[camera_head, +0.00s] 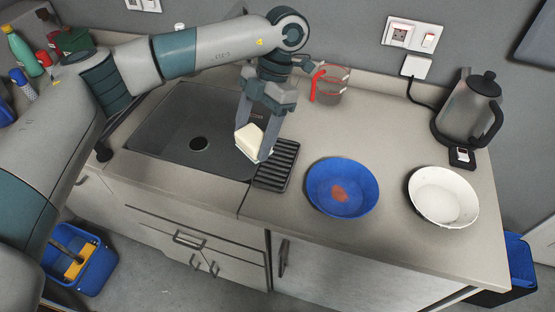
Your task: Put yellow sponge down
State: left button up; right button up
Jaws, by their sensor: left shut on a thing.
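My left gripper (253,143) hangs with its fingers pointing down above the sink side of the counter. It is shut on a pale yellow sponge (249,137), which sits tilted between the two fingers. The sponge is close above the black ribbed drying rack (277,165) and the right edge of the sink (165,130). I cannot tell for sure whether its lower edge touches anything. Part of the sponge is hidden by the fingers. My right gripper is not in view.
A blue bowl (322,196) with a reddish stain stands right of the rack, then a white bowl (425,205). A kettle (470,105) stands at the back right. A clear container with red parts (330,86) is behind the gripper. Bottles (22,51) stand far left.

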pick_arm(q)
jog(key=s+d+r+n+h, duration=0.1)
jog(key=d+n+h, duration=0.3)
jog(key=d+n, duration=0.3)
jog(key=s+d+r+n+t+h, duration=0.1)
jog(key=d+n, duration=0.6)
jog(key=n, duration=1)
jog(key=s+h, duration=0.1)
jog(key=h, duration=0.1)
jog(key=shift+s+d+t+h, duration=0.25)
jog(key=shift+d+t+h, duration=0.05)
jog(key=shift+h, duration=0.1)
jog(key=shift+r, duration=0.1)
jog(key=w+a+f+p, duration=0.1)
jog(key=w+a+f, duration=0.1)
jog(key=a, duration=0.1)
jog(key=w+a+f+p, duration=0.2)
jog(key=a, duration=0.1)
jog(key=w+a+f+p, duration=0.1)
jog(key=w+a+f, duration=0.1)
jog(key=w+a, duration=0.1)
jog(key=shift+f+p, duration=0.3)
jog(key=shift+p, duration=0.05)
jog(key=shift+w+a+f, duration=0.1)
jog(key=shift+w+f, duration=0.05)
jog(key=shift+f, duration=0.05)
